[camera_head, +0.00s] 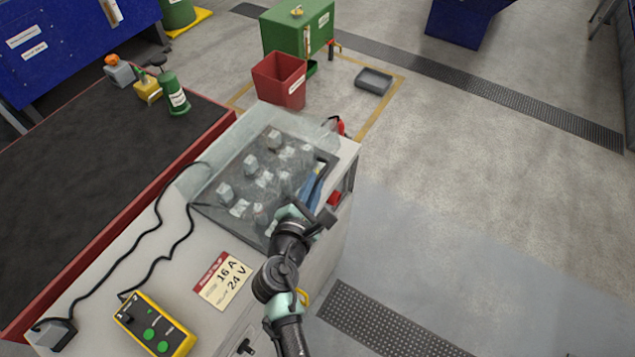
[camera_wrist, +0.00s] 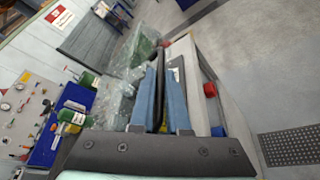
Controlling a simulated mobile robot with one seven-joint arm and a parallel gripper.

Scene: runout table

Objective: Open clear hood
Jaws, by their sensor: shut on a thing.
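The clear hood (camera_head: 262,165) is a see-through cover on the pale cabinet top, with several grey-white pieces visible through it. It also shows in the wrist view (camera_wrist: 130,62) to the left of the fingers. My gripper (camera_head: 316,180) is at the right side of the hood. In the wrist view, its two blue fingers (camera_wrist: 162,90) are closed around a dark upright bar (camera_wrist: 159,75), which looks like the hood's handle. I cannot tell how far the hood is raised.
A yellow control box (camera_head: 154,325) with green buttons and a sign card (camera_head: 223,280) lie on the cabinet, left of my arm. Black cables run along its left side. A dark red-edged table (camera_head: 90,180) adjoins on the left. The floor at right is clear.

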